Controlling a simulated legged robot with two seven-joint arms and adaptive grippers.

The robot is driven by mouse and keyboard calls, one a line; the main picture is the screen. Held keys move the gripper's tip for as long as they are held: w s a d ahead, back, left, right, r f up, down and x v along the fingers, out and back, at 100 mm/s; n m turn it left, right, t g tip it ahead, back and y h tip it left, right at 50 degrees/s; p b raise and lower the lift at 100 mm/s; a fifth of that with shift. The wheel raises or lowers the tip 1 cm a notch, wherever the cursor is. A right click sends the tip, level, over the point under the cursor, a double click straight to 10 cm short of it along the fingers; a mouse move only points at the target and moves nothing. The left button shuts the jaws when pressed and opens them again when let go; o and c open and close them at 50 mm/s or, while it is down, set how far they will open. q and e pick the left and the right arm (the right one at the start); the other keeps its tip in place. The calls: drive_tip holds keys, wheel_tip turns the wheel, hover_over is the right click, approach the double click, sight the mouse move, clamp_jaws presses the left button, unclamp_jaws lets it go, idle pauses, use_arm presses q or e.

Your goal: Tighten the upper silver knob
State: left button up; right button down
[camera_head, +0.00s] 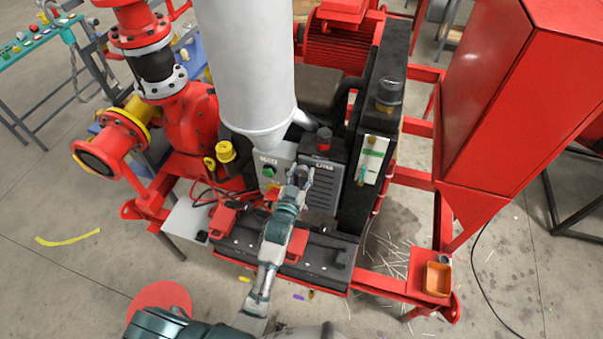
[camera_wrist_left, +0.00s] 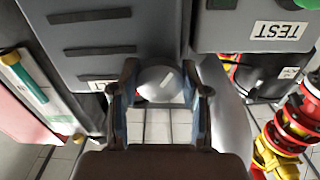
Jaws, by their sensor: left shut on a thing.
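A round silver knob (camera_wrist_left: 160,82) with a pale mark on its face shows in the left wrist view, in front of the grey louvred panel (camera_wrist_left: 95,40). My left gripper (camera_wrist_left: 160,98) is shut on this knob, with one finger on each side of it. In the head view my left gripper (camera_head: 300,178) is at the left edge of the louvred panel (camera_head: 324,188), and it hides the knob there. I cannot make out another silver knob in either view. My right gripper is not in view.
A grey box with a green button (camera_head: 268,171) stands left of the gripper. The white cylinder (camera_head: 245,70) hangs close above it. A sight gauge (camera_head: 371,160) is to the right. Red skid rails and an orange tray (camera_head: 438,278) lie lower right.

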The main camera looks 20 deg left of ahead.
use_arm(q)
drive_tip(key=o, duration=1.1)
drive_tip(key=shift+f, duration=0.2)
drive_tip(key=shift+o, duration=0.2)
drive_tip(key=shift+w+d, duration=0.1)
drive_tip(key=s, duration=1.2)
drive_tip(key=shift+a, duration=0.2)
